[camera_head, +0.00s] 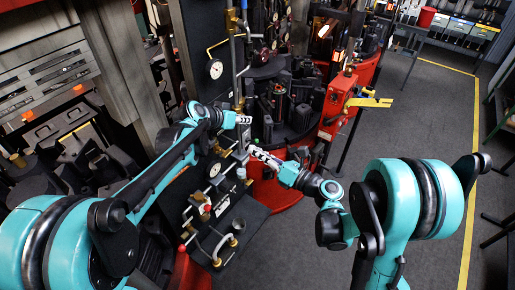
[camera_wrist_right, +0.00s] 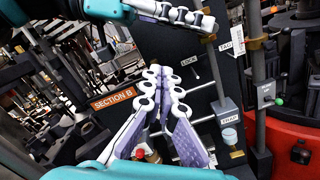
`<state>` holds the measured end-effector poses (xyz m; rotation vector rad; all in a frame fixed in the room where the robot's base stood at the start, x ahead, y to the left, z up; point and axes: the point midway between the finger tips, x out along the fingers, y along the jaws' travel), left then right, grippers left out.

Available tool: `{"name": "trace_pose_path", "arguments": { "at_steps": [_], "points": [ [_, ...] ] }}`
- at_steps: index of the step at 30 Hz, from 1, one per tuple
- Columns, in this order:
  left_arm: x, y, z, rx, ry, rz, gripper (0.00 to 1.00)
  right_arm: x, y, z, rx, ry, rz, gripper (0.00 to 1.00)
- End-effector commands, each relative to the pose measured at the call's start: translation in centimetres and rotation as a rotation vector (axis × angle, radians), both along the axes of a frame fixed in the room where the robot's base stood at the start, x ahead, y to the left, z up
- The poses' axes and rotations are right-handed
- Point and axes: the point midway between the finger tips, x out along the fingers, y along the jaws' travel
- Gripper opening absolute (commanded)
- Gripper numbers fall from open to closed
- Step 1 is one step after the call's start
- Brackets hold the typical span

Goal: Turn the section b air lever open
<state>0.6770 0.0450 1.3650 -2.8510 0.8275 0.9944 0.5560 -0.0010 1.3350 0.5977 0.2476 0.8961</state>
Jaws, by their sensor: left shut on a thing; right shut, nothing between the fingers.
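The orange SECTION B label (camera_wrist_right: 113,99) is on a dark panel in the right wrist view. The left gripper also shows at the top of the right wrist view (camera_wrist_right: 208,22). My right gripper (camera_head: 254,151) is shut and empty in front of the panel, below the left one. Its fingers (camera_wrist_right: 163,74) cover part of the panel right of the SECTION B label. I cannot tell which part is the air lever.
A pressure gauge (camera_head: 215,69) is above the left gripper. Brass fittings and hoses (camera_head: 222,240) are on the lower panel. The red-based rotary machine (camera_head: 272,194) is close to the right gripper. A red box (camera_head: 340,92) stands right of it. Grey floor (camera_head: 410,135) is open at the right.

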Motion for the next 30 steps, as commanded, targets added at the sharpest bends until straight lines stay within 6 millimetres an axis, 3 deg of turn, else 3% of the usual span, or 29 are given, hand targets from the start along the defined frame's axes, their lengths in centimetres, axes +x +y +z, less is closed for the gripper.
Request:
{"name": "trace_pose_path", "arguments": {
  "at_steps": [10,18,30],
  "points": [
    [0.1,0.0,0.1,-0.002,-0.001,0.001,0.0,4.5,6.0,0.3,-0.003,-0.002,0.003,0.0],
    [0.1,0.0,0.1,-0.001,-0.001,0.002,0.0,6.3,5.0,3.1,-0.004,-0.001,-0.001,0.0],
    [0.1,0.0,0.1,-0.001,-0.001,0.002,0.0,6.6,4.9,3.5,-0.004,-0.001,-0.001,0.0]
  ]
}}
